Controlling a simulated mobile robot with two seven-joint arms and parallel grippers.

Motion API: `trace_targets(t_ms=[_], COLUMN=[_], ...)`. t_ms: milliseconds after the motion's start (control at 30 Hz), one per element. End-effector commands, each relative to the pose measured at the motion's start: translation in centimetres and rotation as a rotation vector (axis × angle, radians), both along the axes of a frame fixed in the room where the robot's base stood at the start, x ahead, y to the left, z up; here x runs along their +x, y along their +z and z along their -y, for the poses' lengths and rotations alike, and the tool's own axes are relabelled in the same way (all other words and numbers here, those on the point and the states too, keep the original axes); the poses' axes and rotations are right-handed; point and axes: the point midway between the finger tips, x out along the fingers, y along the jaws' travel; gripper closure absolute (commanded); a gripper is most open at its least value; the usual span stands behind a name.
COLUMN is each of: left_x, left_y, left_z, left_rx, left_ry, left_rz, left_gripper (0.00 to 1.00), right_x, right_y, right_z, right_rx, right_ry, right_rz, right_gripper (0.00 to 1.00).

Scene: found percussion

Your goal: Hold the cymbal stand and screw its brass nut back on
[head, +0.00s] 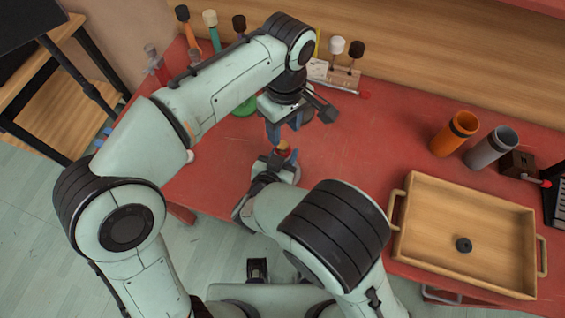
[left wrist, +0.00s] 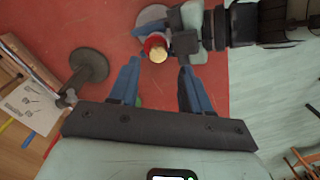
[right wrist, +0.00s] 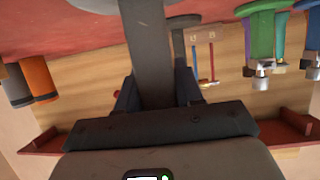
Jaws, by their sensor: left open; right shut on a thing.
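The cymbal stand is a thick grey post (right wrist: 150,45) in the right wrist view, running up between my right gripper's fingers (right wrist: 157,92). My right gripper (head: 272,168) is shut on the stand in the head view. The brass nut (head: 283,146) shows as a small gold top above that gripper. In the left wrist view the brass nut (left wrist: 158,54) has a red ring around or under it. My left gripper (head: 284,131) points down just above it, open and empty, with blue fingers to either side. I cannot tell how the nut sits on the thread.
A wooden tray (head: 408,247) with a black ring (head: 463,244) lies at the right. An orange cup (head: 454,134), a grey cup (head: 490,148) and a small dark box stand behind it. Mallets in a wooden rack (head: 345,76) stand at the back. The red table between is clear.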

Motion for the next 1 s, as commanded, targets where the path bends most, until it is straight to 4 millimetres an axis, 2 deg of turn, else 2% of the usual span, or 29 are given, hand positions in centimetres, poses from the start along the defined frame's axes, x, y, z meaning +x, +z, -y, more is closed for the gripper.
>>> trace_targets(t_ms=[400,600,800,1000], left_x=[0.1,0.3,0.4,0.4], left_y=[0.4,1.0,1.3,1.4], left_z=[0.1,0.0,-0.2,-0.2], left_rx=[0.048,0.051,0.049,0.048], left_ry=[1.049,1.464,1.68,1.723], left_rz=[0.019,0.032,0.036,0.035], left_gripper=[0.52,0.52,0.52,0.52], right_x=[0.0,0.0,0.0,0.0], right_y=[0.1,0.1,0.0,0.0], right_z=[0.0,0.0,0.0,0.0], right_rx=[0.0,0.0,0.0,0.0], right_ry=[0.0,0.0,0.0,0.0], right_rz=[0.001,0.001,0.001,0.001], right_gripper=[1.0,1.0,1.0,1.0])
